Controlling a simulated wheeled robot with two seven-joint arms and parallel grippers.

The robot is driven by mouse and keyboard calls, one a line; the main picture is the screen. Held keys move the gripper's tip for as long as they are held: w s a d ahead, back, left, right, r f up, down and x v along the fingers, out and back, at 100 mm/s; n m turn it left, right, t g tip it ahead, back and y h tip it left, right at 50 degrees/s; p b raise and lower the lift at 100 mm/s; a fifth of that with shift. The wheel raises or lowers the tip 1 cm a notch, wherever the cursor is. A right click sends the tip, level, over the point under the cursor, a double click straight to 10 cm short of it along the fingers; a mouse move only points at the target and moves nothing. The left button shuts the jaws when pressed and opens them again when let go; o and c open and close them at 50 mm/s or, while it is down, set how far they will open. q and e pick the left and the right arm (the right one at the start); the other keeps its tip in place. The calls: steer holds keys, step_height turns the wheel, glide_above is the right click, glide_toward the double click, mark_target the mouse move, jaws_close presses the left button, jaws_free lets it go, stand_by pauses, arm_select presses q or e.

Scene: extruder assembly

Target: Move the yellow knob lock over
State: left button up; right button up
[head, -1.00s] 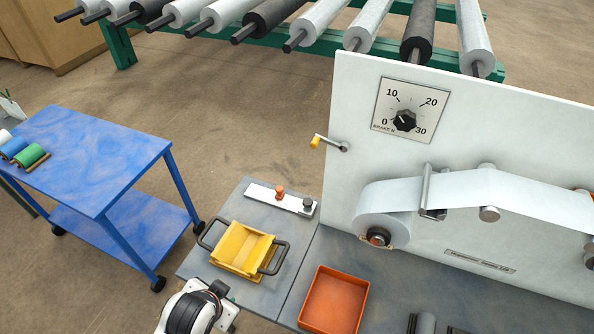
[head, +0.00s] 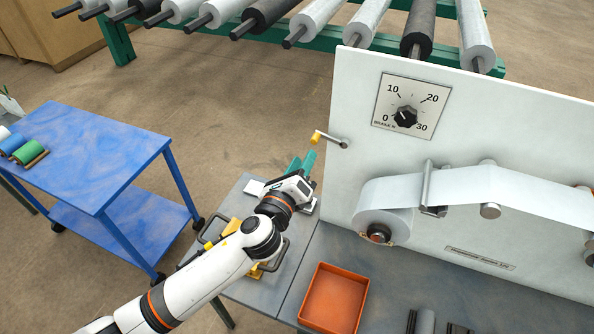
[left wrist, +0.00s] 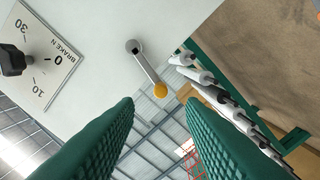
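The yellow knob (head: 316,137) sits at the end of a grey lever (head: 331,141) on the left edge of the white panel. In the left wrist view the yellow knob (left wrist: 160,90) shows just ahead of the gap between the fingers, at the end of the lever (left wrist: 146,64). My left gripper (head: 304,162) is just below the knob in the head view, its green fingers pointing up at it. The fingers (left wrist: 158,135) are apart with nothing between them. My right gripper is not in view.
The white panel (head: 345,100) carries a brake dial (head: 405,116) and a film roll (head: 385,212). An orange tray (head: 333,298) stands on the grey bench. A yellow tray with handles is partly hidden under my left arm. A blue cart (head: 90,150) stands left.

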mark_target(313, 142)
arm_select(q)
steer(key=b+x, duration=0.2)
steer(key=x, duration=0.4)
steer(key=shift+w+f, duration=0.1)
steer(key=shift+w, duration=0.2)
steer(key=c, duration=0.6)
steer(key=shift+c, duration=0.2)
